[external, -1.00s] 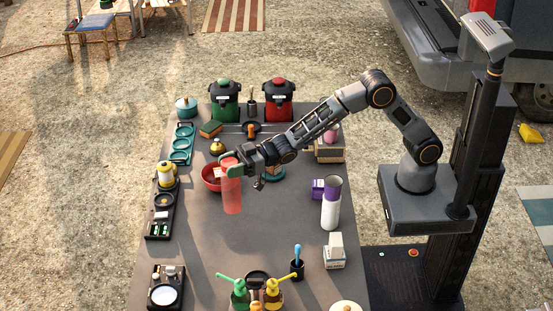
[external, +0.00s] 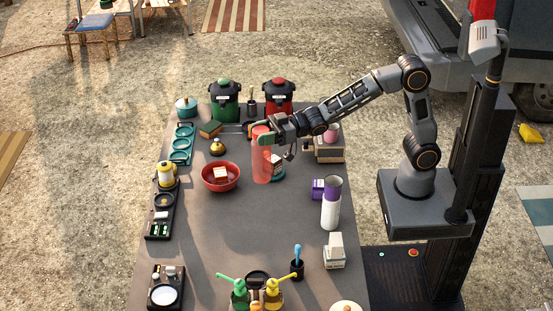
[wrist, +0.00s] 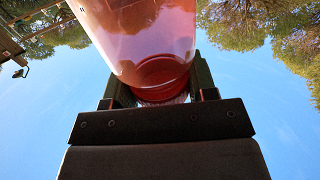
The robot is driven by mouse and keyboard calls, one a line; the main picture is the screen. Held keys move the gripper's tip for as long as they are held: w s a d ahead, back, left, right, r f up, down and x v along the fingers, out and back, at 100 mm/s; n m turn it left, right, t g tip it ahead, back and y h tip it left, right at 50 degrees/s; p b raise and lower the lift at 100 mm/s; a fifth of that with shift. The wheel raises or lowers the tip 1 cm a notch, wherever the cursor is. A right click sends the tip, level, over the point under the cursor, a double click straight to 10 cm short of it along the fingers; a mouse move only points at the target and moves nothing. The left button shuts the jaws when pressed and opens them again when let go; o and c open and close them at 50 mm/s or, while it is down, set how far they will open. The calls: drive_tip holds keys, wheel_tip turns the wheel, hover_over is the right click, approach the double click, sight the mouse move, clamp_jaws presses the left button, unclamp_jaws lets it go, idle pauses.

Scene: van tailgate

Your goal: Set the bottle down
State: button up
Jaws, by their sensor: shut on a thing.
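A translucent red bottle (external: 262,160) is held upright in my gripper (external: 268,139), over the back-middle part of the grey table (external: 265,225). The gripper is shut on the bottle near its upper part. I cannot tell whether the bottle's base touches the table. In the wrist view the bottle (wrist: 145,40) sits between the two fingers (wrist: 160,88), with sky and trees behind. The bottle partly hides a teal round thing behind it.
A red bowl (external: 221,178) with a pale block in it stands left of the bottle. Green (external: 225,102) and red (external: 279,99) lidded pots stand at the back. A white-and-purple cylinder (external: 331,205) stands at right.

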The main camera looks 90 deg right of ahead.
drive_tip(key=s+d+m+t+h, duration=0.1)
drive_tip(key=s+d+m+h, duration=0.1)
drive_tip(key=d, duration=1.1)
drive_tip(key=s+d+m+h, duration=0.1)
drive_tip(key=s+d+h, duration=0.2)
drive_tip(key=d, duration=1.1)
drive_tip(key=w+f+n+y, duration=0.1)
drive_tip(key=w+f+y, duration=0.1)
drive_tip(key=w+f, duration=1)
drive_tip(key=shift+w+d+f+y, duration=0.3)
drive_tip(key=shift+w+d+f, duration=0.1)
drive_tip(key=shift+w, duration=0.35)
